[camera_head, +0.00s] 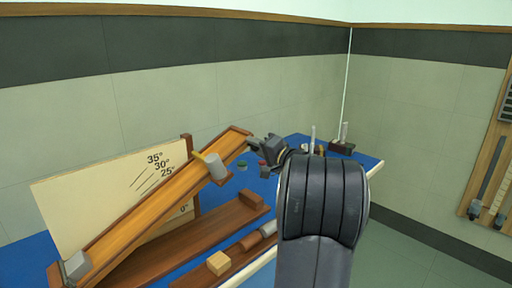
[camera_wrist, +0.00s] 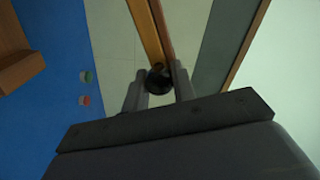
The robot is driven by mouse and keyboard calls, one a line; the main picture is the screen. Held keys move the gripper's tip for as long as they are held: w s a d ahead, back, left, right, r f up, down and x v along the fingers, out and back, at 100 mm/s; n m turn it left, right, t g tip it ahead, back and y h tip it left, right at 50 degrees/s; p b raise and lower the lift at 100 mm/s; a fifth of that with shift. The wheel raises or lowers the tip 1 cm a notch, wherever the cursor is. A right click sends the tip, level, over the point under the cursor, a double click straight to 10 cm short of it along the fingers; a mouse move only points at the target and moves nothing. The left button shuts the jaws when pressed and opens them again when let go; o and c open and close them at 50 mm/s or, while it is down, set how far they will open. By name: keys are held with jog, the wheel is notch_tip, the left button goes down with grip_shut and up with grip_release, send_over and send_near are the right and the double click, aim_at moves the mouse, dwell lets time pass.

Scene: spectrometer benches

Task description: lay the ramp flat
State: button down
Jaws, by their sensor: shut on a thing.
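The ramp (camera_head: 165,199) is a long wooden board with raised edges, tilted up to the right above its dark wooden base (camera_head: 205,236). A pale angle board (camera_head: 90,195) behind it carries marks from 0° to 35°; the ramp hides some of them. My gripper (camera_head: 252,142) is at the ramp's raised end. In the wrist view, my gripper's fingers stand on either side of a dark round knob (camera_wrist: 158,80) at the end of the ramp (camera_wrist: 147,30), and it is shut on this knob. A grey cylinder (camera_head: 216,166) with a yellowish peg sits by the ramp's upper part.
A grey block (camera_head: 76,266) is at the ramp's low end. A wooden block (camera_head: 251,200) stands on the base's right end. A pale wooden cube (camera_head: 219,263) and other blocks lie in front. Small green (camera_head: 243,165) and red (camera_wrist: 84,100) items lie on the blue bench top.

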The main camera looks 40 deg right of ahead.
jog(key=shift+f, duration=0.1)
jog(key=d+f+m+b, duration=0.3)
jog(key=f+b, duration=0.7)
jog(key=f, duration=0.5)
jog(key=shift+w+d+f, duration=0.15)
jog(key=shift+d+f, duration=0.25)
jog(key=shift+d, duration=0.2)
jog(key=c, duration=1.2)
grip_release()
jog(key=s, duration=0.7)
jog(key=s+d+b, duration=0.1)
jog(key=s, duration=0.2)
jog(key=shift+s, duration=0.4)
